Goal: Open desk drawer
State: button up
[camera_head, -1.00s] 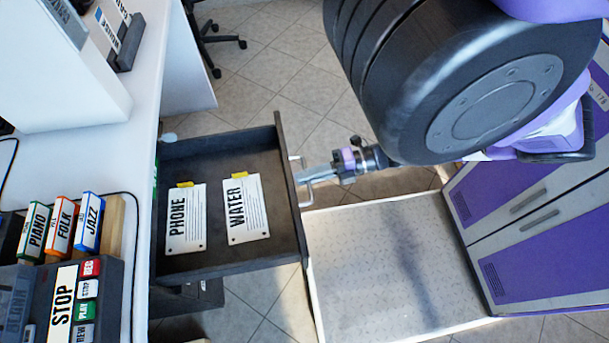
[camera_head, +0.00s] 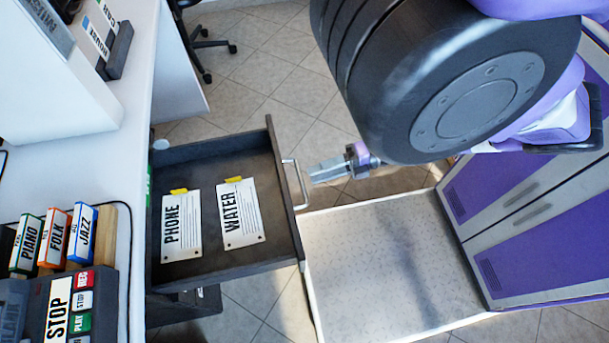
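The dark desk drawer (camera_head: 281,205) stands pulled well out from under the white desk, with its inside in plain view. Two white cards marked PHONE (camera_head: 181,228) and WATER (camera_head: 242,212), each with a yellow tab, lie flat in it. A metal bar handle (camera_head: 299,185) is on the drawer's front. My gripper (camera_head: 313,172) is just to the right of the handle, with a small gap between them, and holds nothing that I can see. Its fingers overlap from this angle, so their opening is unclear.
The white desk (camera_head: 90,165) at left bears boxes marked PIANO, FOLK and JAZZ (camera_head: 82,236) and a button device (camera_head: 60,310). A pale platform (camera_head: 385,260) lies right of the drawer. Purple-grey cabinets (camera_head: 540,225) stand at right.

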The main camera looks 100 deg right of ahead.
jog(key=v, duration=0.2)
jog(key=shift+s, duration=0.25)
dwell(0.5)
